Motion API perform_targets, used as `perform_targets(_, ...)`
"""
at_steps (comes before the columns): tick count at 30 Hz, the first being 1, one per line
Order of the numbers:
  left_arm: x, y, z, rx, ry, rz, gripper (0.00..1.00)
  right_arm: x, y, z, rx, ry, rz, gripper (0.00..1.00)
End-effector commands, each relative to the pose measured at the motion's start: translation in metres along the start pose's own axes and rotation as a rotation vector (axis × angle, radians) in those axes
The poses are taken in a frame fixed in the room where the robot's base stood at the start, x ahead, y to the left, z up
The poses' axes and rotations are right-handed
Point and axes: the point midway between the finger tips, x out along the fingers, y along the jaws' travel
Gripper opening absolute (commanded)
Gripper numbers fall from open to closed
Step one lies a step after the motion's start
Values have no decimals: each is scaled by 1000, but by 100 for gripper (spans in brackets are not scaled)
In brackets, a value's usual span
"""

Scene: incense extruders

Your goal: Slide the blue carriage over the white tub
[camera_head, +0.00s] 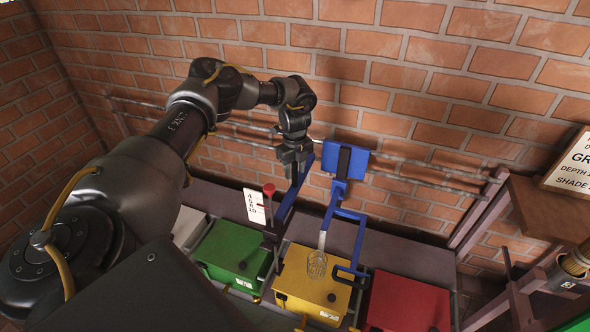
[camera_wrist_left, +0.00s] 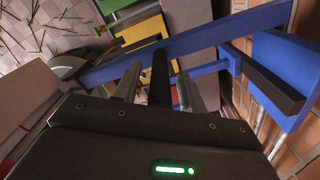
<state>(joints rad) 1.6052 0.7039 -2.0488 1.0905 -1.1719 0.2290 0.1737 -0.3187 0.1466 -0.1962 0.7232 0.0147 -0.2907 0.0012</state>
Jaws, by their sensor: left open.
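The blue carriage (camera_head: 345,158) hangs on the wall rails, a dark pad on its face. Its blue frame reaches down over the yellow tub (camera_head: 284,296). The white tub (camera_head: 187,226) is at the left, left of the green tub and partly hidden by my left arm. My left gripper (camera_head: 294,172) is open at a slanted blue bar just left of the carriage plate. In the left wrist view, my open fingers (camera_wrist_left: 158,88) have a dark upright bar between them, with a blue beam (camera_wrist_left: 190,42) beyond. Contact cannot be told.
The green tub (camera_head: 231,251) lies between the white and yellow tubs. A red tub (camera_head: 408,303) is to the right. A clear ribbed cylinder (camera_head: 317,265) is over the yellow tub. A red-knobbed lever (camera_head: 268,191) stands near a numbered white card (camera_head: 254,206).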

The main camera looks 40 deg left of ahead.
Motion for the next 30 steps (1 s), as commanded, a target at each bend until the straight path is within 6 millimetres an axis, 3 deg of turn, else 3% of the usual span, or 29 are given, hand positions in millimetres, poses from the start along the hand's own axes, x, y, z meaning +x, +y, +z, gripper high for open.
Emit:
perform_targets(9, 3, 0, 0, 0, 0, 1, 41, 0, 0, 0, 0, 1, 0, 36)
perform_targets(19, 3, 0, 0, 0, -1, 1, 0, 0, 0, 0, -1, 2, 0, 36)
perform_targets(30, 2, 5, 7, -4, 0, 1, 0, -3, 0, -1, -1, 4, -1, 36)
